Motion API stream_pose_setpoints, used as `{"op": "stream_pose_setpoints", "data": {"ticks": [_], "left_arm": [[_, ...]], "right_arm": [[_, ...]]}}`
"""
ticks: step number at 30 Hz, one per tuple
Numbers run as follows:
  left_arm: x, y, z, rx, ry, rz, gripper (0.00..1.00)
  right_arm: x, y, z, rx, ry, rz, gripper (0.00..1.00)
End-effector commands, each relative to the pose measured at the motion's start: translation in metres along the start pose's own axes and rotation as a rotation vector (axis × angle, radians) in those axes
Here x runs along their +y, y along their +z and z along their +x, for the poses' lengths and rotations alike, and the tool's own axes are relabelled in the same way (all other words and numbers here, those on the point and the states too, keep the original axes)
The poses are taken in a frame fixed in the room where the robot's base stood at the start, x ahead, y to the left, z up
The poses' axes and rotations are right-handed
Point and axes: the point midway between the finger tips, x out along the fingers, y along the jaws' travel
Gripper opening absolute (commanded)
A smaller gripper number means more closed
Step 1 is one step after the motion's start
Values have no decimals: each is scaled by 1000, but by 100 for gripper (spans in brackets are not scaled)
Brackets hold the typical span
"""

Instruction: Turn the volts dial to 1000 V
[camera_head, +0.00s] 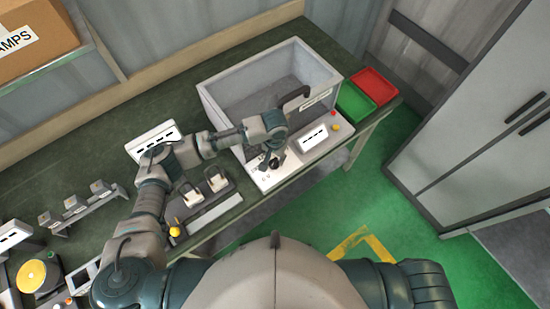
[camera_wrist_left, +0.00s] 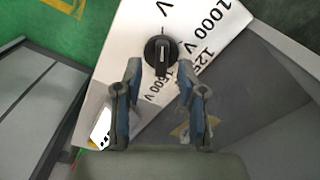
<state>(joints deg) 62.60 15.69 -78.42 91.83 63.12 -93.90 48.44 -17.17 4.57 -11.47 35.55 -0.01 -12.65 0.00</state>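The volts dial (camera_wrist_left: 160,52) is a round black knob with a raised grip on a white panel (camera_wrist_left: 220,22). In the left wrist view the panel reads 1000 V, 125(part hidden) and a partly hidden figure ending in 500 V. A white line on the knob points up, near a V mark; it does not line up with the 1000 V print. My left gripper (camera_wrist_left: 158,95) is open, its blue-padded fingers on either side just below the knob and apart from it in the picture. In the head view my left gripper (camera_head: 274,160) is over the white panel. My right gripper is not seen.
Several devices sit on the bench at left. Grey cabinets (camera_head: 465,120) stand at right beyond clear green floor.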

Motion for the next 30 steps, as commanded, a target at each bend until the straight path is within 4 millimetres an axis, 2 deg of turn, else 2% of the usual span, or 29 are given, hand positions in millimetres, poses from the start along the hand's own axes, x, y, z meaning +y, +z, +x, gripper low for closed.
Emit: {"op": "stream_pose_setpoints", "data": {"ticks": [4,13,14,18,30], "left_arm": [[0,-1,13,-1,1,0,40],[0,0,16,0,0,0,40],[0,0,16,0,0,0,37],[0,0,16,0,0,0,2],[0,-1,14,-1,1,26,0]], "right_arm": [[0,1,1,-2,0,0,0],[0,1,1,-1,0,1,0],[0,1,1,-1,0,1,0],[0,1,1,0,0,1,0],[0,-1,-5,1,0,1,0]]}}
